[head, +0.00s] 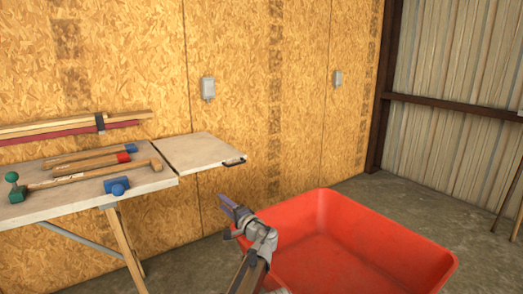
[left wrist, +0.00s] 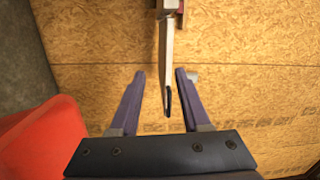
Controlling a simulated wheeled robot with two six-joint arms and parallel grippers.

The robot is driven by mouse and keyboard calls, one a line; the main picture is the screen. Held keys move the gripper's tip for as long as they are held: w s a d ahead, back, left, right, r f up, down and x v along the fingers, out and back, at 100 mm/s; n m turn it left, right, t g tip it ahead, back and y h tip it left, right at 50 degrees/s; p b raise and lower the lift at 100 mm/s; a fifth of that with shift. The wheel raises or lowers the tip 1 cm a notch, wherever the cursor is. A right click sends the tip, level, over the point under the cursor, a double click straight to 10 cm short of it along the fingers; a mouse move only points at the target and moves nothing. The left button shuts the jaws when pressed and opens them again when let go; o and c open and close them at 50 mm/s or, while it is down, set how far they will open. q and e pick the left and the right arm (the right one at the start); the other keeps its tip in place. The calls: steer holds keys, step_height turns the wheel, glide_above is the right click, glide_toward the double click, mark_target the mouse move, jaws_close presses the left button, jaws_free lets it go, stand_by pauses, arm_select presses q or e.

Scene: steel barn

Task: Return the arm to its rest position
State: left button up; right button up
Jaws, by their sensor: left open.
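My left gripper (head: 232,208) is raised in the middle of the head view, in front of the wood-panel wall and at the left rim of a red tub. Its purple fingers are apart with nothing between them. In the left wrist view the open fingers (left wrist: 158,75) point toward the wall, and the edge of the bench's end leaf (left wrist: 167,70) shows beyond them. My right gripper is in neither view.
A workbench (head: 150,185) stands at the left with several mallets or hammers on it; its end leaf (head: 200,150) sticks out toward the middle. The red tub (head: 400,235) looks empty where visible. Concrete floor (head: 410,190) is clear behind the tub.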

arm_select(q)
steer(key=s+a+f+n+g+h, duration=0.3)
steer(key=s+a+f+n+g, duration=0.15)
steer(key=s+f, duration=0.5)
steer(key=s+a+f+n+g+h, duration=0.3)
steer(key=s+a+f+g, duration=0.3)
steer(key=s+f, duration=0.4)
steer(key=s+d+f+n+g+h, duration=0.1)
steer(key=s+d+f+h, duration=0.15)
steer(key=s, duration=0.35)
steer(key=s+d+f+g+h, duration=0.1)
steer(key=s+d+g+h, duration=0.15)
steer(key=s, duration=0.45)
steer(key=s+d+m, duration=0.4)
steer(key=s+d, duration=0.3)
steer(key=d, duration=0.5)
step_height(320, 180, up, 30)
steer(key=p, duration=3)
steer(key=shift+w+r+p, duration=0.2)
steer(key=shift+w+p, duration=0.1)
